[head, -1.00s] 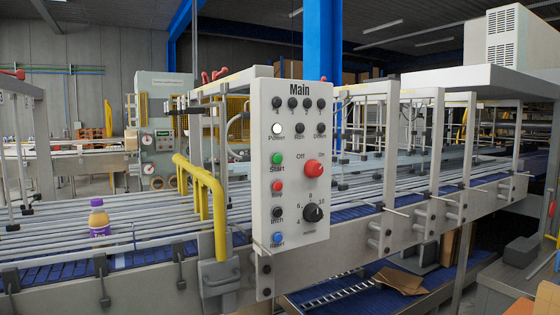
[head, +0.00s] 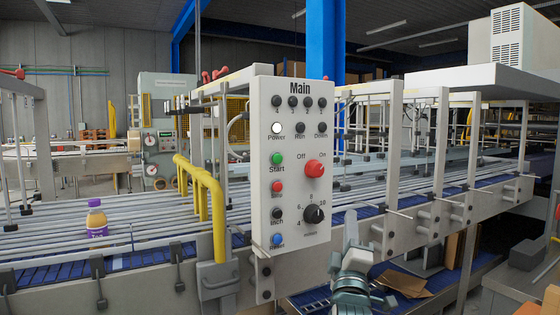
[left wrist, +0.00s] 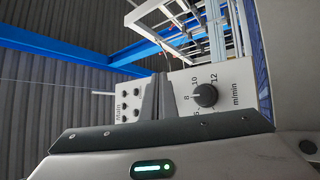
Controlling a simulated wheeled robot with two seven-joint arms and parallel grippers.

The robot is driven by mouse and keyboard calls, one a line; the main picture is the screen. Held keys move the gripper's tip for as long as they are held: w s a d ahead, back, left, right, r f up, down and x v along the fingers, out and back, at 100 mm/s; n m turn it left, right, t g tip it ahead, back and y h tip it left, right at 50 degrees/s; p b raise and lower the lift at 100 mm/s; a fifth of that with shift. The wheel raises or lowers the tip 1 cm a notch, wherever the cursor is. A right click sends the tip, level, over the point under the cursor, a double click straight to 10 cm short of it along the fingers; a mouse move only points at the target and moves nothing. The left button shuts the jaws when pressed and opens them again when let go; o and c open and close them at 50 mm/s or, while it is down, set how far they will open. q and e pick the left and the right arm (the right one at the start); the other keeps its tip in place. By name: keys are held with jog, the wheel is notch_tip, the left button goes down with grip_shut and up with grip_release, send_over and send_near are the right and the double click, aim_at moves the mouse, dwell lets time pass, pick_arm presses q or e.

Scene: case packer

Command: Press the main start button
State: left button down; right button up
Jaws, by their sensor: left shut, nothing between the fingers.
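The green Start button (head: 277,159) is on the left side of the upright white panel marked Main (head: 292,240). A red Stop button (head: 277,187) sits below it. My left gripper (head: 351,218) is shut and empty, pointing up at the lower right of the panel and apart from the Start button. In the left wrist view, the shut fingers (left wrist: 158,92) stand in front of the panel (left wrist: 175,80), with the black speed knob (left wrist: 205,95) just right of them. The Start button does not show in that view. My right gripper is not in view.
The panel also carries a white Power lamp (head: 277,128), a red Off/On switch (head: 314,168) and a blue button (head: 277,240). A yellow pipe guard (head: 218,215) stands left of the panel. A purple bottle (head: 97,222) stands on the conveyor. Space before the panel looks clear.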

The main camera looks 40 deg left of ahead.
pick_arm(q)
jog(key=s+a+r+n+g+y, duration=0.1)
jog(key=s+a+r+n+y, duration=0.1)
jog(key=s+r+n+y, duration=0.2)
jog(key=s+a+r+n+g+y, duration=0.1)
jog(key=s+a+r+n+y, duration=0.1)
jog(key=s+r+n, duration=0.3)
notch_tip(320, 180, up, 4)
jog(key=shift+s+a+f+g+y, duration=0.1)
jog(key=shift+s+a+g+y, duration=0.25)
jog(key=shift+s+y, duration=0.65)
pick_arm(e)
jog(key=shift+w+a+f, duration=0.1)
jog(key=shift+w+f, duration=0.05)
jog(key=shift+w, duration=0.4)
pick_arm(q)
jog(key=shift+s, duration=0.1)
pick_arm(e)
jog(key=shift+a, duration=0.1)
